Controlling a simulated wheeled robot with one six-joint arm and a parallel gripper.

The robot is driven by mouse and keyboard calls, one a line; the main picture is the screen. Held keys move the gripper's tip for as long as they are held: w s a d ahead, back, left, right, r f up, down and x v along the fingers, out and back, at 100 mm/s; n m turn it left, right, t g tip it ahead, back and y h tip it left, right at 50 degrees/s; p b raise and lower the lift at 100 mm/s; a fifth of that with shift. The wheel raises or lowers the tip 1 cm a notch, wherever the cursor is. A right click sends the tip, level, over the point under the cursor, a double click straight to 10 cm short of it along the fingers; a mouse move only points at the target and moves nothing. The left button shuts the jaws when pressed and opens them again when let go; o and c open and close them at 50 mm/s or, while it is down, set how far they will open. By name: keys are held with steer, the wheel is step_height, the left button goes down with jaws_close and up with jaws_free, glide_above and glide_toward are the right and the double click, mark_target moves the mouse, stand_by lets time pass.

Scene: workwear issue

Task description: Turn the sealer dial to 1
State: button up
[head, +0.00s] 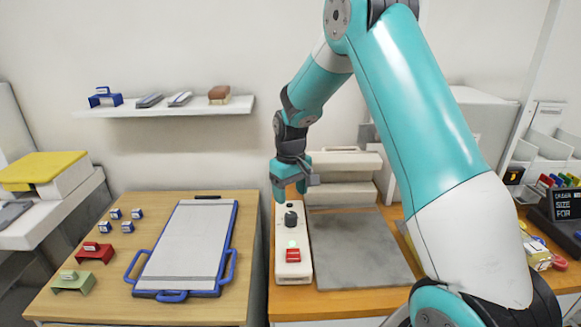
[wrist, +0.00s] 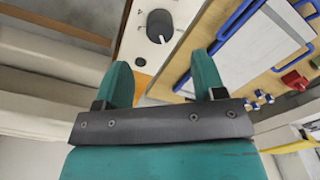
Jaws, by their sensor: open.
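The sealer's control panel (head: 281,251) is a long white strip on the wooden table. My gripper (head: 290,192) is open and empty, above and just beyond the dial. In the wrist view the fingertips (wrist: 162,72) stand apart, with the dial ahead of them, not between them.
A grey plate (head: 360,250) lies right of the panel, with the white sealer body (head: 342,175) behind it. A blue-handled clipboard (head: 188,245) and small coloured items (head: 85,253) lie on the left table. A wall shelf (head: 165,108) is at the back left.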

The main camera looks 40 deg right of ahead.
mark_target(291, 214)
step_height(291, 214, up, 9)
steer(key=b, duration=0.1)
steer(key=shift+r, duration=0.15)
stand_by(0.4)
